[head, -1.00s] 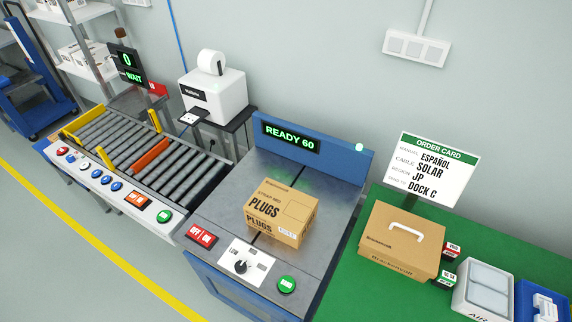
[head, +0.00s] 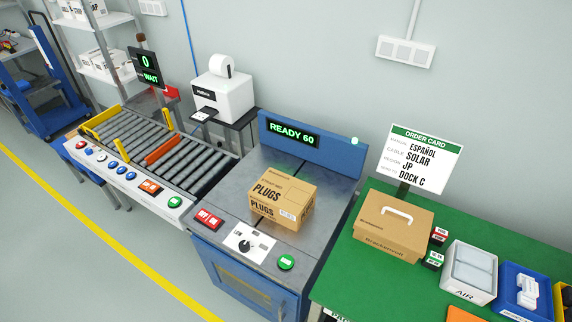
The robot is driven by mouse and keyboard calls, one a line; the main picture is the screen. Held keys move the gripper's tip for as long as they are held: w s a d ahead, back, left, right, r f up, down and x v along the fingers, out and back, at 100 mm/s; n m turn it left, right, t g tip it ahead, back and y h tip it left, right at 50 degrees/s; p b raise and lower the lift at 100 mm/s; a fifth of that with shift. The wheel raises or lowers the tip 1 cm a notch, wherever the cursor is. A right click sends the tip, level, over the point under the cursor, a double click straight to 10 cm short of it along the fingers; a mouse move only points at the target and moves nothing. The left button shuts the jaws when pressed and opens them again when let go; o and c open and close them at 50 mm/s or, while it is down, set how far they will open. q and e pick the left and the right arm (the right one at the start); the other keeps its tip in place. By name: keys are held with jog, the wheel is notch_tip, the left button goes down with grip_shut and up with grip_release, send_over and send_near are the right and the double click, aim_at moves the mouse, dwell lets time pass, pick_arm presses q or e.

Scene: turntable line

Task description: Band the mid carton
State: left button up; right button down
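A brown carton marked PLUGS (head: 283,203) sits closed on the grey top of the strapping machine (head: 235,195). No band shows around it. The machine's display (head: 293,134) reads READY 60. On its front panel are a red switch (head: 209,219), a black dial (head: 246,245) on a white plate and a green button (head: 286,262). The dial's setting is too small to read surely. Neither of my grippers is in view.
The roller conveyor (head: 170,152) with a button panel lies left; its sign (head: 147,68) reads 0 WAIT. A label printer (head: 223,95) stands behind. Right is a green table (head: 345,258) with a handled carton (head: 394,228), an order card (head: 420,158), a white AIR bin (head: 468,272) and a blue bin (head: 523,292).

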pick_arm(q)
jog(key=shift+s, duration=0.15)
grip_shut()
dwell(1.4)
